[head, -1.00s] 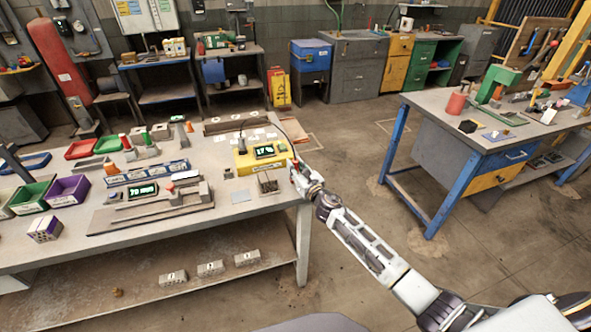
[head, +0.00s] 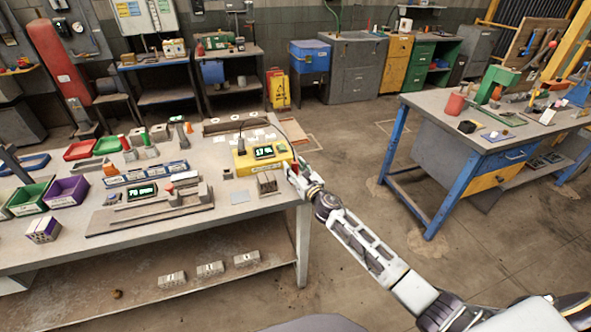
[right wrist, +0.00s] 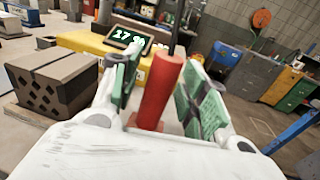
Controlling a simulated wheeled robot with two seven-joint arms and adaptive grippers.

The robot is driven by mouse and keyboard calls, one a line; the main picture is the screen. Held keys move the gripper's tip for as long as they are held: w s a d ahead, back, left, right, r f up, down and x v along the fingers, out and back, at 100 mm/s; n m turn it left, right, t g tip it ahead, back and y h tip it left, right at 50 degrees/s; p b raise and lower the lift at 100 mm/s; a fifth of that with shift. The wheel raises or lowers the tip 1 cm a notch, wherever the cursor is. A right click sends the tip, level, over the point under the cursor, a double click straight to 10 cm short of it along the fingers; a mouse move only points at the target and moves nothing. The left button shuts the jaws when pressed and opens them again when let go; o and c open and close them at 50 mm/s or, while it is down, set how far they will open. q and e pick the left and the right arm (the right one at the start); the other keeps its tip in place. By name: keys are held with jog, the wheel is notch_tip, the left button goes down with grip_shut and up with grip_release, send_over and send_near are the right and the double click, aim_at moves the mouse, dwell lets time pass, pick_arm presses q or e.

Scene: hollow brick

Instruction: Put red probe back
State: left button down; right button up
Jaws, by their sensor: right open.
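The red probe (right wrist: 162,92) stands nearly upright, slightly tilted, between the spread fingers of my right gripper (right wrist: 163,85) in the right wrist view. Green finger pads show on both sides of it, with gaps. In the head view my right gripper (head: 291,170) is at the table's right edge, beside the yellow meter (head: 262,156). The meter (right wrist: 88,42) with its lit display is behind and left of the probe in the wrist view. My left gripper is not in view.
A hollow brick (head: 267,184) stands close left of my right gripper; it is large in the wrist view (right wrist: 55,82). A grey press fixture (head: 150,208) and coloured bins (head: 66,191) fill the table's left part. Floor is free right of the table.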

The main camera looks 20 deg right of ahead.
aim_at(297, 170)
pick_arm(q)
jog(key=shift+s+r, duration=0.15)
pick_arm(e)
jog(key=shift+r, duration=0.2)
jog(key=shift+s+d+f, duration=0.1)
jog(key=shift+s+d, duration=0.15)
jog(key=shift+s, duration=0.95)
jog(key=shift+s+d+f, duration=0.1)
jog(key=shift+s+d, duration=0.1)
jog(key=shift+s, duration=0.95)
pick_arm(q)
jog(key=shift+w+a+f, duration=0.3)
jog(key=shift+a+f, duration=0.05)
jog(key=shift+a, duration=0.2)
pick_arm(e)
jog(key=s+d, duration=0.1)
jog(key=s, duration=0.6)
jog(key=shift+d+r, duration=0.15)
jog(key=shift+d, duration=0.05)
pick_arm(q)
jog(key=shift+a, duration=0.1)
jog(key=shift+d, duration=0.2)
